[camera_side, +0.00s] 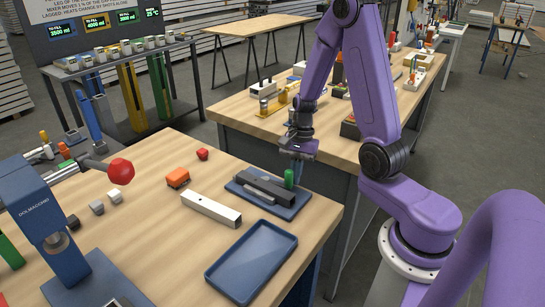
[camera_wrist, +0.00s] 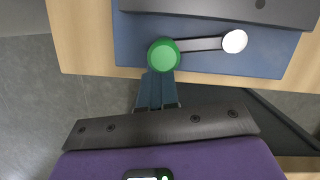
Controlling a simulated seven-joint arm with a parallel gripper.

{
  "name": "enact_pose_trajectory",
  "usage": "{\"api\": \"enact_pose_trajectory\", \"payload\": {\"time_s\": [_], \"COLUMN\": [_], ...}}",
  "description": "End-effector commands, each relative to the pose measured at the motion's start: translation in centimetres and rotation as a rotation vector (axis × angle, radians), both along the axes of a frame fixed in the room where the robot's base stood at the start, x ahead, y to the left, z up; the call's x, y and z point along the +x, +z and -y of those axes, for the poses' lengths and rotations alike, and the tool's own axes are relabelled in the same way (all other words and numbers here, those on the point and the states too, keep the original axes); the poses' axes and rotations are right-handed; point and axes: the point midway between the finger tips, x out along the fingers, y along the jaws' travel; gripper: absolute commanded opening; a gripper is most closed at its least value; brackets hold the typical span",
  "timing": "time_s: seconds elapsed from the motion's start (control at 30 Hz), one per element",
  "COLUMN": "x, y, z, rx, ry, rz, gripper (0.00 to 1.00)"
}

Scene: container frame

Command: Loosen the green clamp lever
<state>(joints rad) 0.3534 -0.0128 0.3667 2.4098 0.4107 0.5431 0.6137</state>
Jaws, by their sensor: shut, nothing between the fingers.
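The green clamp lever's knob (camera_side: 289,178) stands at the right end of a dark clamp block on a blue base plate (camera_side: 290,213). In the wrist view the round green knob (camera_wrist: 163,55) sits at the left end of a thin dark arm, and a pale round pivot (camera_wrist: 235,41) is at its right end. My gripper (camera_side: 300,158) is above and right beside the knob. In the wrist view my blue fingers (camera_wrist: 158,88) are together, empty, and end at the knob's lower edge. I cannot tell whether they touch it.
A white bar (camera_side: 211,210), an orange block (camera_side: 178,178) and an empty blue tray (camera_side: 252,262) lie on the wooden table left of and in front of the clamp. A blue machine with a red knob (camera_side: 121,171) stands at left. The table edge runs close to the clamp plate.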

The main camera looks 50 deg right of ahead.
Motion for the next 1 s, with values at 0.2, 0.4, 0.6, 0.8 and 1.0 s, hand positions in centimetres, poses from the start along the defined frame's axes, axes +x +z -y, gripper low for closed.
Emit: {"api": "enact_pose_trajectory", "payload": {"time_s": [0.2, 0.4, 0.6, 0.8, 1.0], "x": [-0.1, -0.1, -0.1, -0.1, 0.2], "y": [0.0, 0.0, -0.1, -0.8, -0.4], "z": [-0.2, -0.2, -0.1, 1.8, 4.0], "rx": [0.002, 0.003, 0.003, 0.001, -0.002], "ry": [0.001, 0.002, 0.002, -0.004, -0.001], "rz": [-0.001, -0.002, -0.004, -0.002, 0.008], "gripper": [0.00, 0.00, 0.00, 0.00, 0.00]}}
